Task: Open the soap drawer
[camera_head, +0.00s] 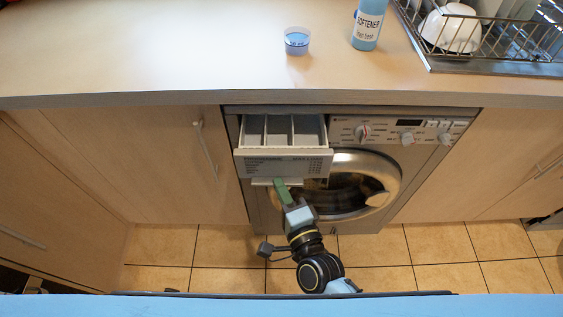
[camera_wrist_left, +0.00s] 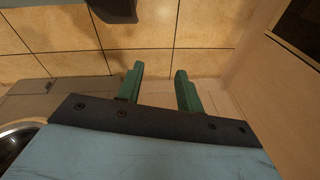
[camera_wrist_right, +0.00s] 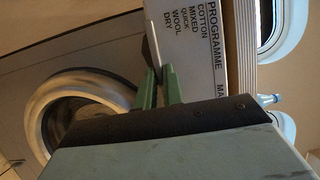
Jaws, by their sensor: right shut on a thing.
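The soap drawer (camera_head: 285,160) of the washing machine is pulled out, and its compartments show from above. Its front panel with printed programme text also fills the upper middle of the right wrist view (camera_wrist_right: 205,50). My right gripper (camera_head: 281,186) is at the lower edge of the drawer front, its green fingers shut on the drawer's handle lip (camera_head: 262,181). In the right wrist view the fingers (camera_wrist_right: 160,78) close on a thin edge beside the panel. My left gripper (camera_wrist_left: 160,82) shows only in its own wrist view, open with nothing between its fingers.
The washing machine's round door (camera_head: 360,185) is just right of the drawer, close to my right gripper. On the counter (camera_head: 160,50) above are a cup of blue liquid (camera_head: 297,41), a softener bottle (camera_head: 368,25) and a dish rack (camera_head: 470,35). The tiled floor (camera_head: 460,262) is clear.

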